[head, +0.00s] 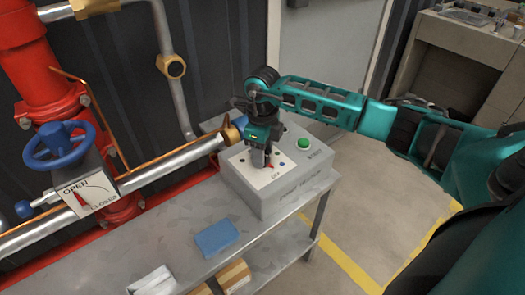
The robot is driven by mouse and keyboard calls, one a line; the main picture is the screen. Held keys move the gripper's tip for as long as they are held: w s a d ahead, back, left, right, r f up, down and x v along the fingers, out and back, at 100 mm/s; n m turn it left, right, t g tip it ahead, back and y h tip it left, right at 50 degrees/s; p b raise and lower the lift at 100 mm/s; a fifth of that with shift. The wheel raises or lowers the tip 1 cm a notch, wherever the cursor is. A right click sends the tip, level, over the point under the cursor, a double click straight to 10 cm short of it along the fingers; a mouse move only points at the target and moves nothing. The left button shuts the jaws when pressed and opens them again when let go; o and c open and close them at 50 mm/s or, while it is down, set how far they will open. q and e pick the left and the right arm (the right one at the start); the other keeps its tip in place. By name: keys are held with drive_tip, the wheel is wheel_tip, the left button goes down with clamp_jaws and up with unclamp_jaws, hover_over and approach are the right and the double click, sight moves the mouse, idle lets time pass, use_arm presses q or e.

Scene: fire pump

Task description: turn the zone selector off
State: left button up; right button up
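The zone selector sits on a white plate (245,170) with small markings, on top of a grey control box (278,200). A small red part (270,168) shows on the plate beside my fingertips. My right gripper (262,160) points down over the plate, its fingers at the selector. The fingers and wrist hide most of the selector, so its setting is unclear. I cannot tell whether the fingers are closed on it. My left gripper is not in view.
A green button (303,143) is on the box, right of my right gripper. A blue block (216,238) lies on the grey bench (165,248). Red and silver pipes with a blue handwheel (58,145) and an open/closed indicator (84,194) stand at left.

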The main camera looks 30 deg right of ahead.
drive_tip(key=c, duration=0.5)
drive_tip(key=shift+r+m+p, duration=0.1)
drive_tip(key=shift+m+p, duration=0.5)
drive_tip(key=shift+m, duration=0.6)
drive_tip(key=shift+c, duration=0.2)
drive_tip(key=shift+m, duration=0.3)
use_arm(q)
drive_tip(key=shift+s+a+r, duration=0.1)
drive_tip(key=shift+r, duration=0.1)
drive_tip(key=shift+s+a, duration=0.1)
use_arm(e)
drive_tip(key=o, duration=1.1)
drive_tip(key=shift+c, duration=0.2)
use_arm(q)
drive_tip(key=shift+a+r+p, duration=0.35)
drive_tip(key=shift+p, duration=0.5)
use_arm(e)
wheel_tip(320, 180, up, 13)
